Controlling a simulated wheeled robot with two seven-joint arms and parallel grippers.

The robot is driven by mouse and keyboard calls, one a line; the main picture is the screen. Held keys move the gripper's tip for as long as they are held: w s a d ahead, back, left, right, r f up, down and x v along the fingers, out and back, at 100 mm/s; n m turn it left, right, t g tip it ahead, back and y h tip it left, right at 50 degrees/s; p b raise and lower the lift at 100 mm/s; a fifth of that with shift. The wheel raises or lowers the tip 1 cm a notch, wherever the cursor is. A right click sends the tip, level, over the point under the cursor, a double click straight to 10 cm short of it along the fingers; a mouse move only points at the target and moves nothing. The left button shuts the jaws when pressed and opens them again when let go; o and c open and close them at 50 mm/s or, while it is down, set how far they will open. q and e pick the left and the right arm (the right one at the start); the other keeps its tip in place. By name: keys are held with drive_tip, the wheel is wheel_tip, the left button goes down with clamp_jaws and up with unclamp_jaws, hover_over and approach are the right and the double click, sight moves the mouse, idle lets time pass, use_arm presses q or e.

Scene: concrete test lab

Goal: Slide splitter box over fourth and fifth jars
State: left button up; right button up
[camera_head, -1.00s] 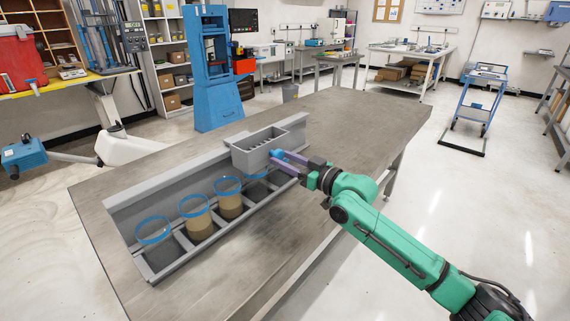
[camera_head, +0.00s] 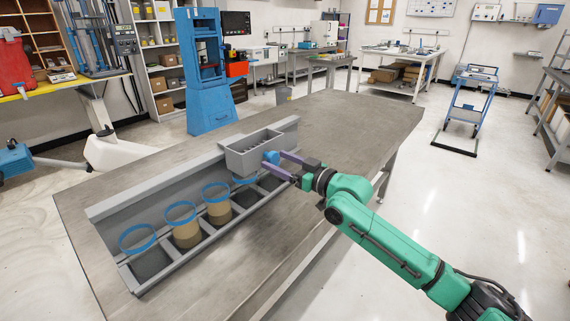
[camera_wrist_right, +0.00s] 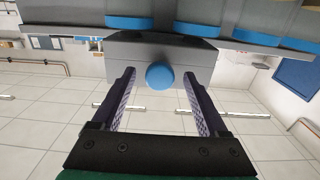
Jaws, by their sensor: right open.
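The splitter box (camera_head: 256,158) is a grey open-topped box with slots inside and a blue knob (camera_head: 271,157) on its near side. It sits over the far part of a long grey rack (camera_head: 150,200) of blue-rimmed jars. The first jar (camera_head: 138,240) looks clear; the second jar (camera_head: 183,232) and third jar (camera_head: 218,209) hold brown matter. A fourth rim (camera_head: 243,180) shows partly below the box; anything beyond is hidden. My right gripper (camera_head: 277,164) is open, its purple fingers either side of the knob. In the wrist view the knob (camera_wrist_right: 159,76) lies between the fingertips with gaps on both sides.
The rack stands on a grey table (camera_head: 350,125) with free surface to the right and behind. A blue machine (camera_head: 207,100) stands on the floor beyond the table. A blue trolley (camera_head: 470,105) is far right.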

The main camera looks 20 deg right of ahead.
drive_tip(key=v, duration=1.4)
drive_tip(key=shift+s, duration=0.25)
drive_tip(key=shift+d, duration=0.15)
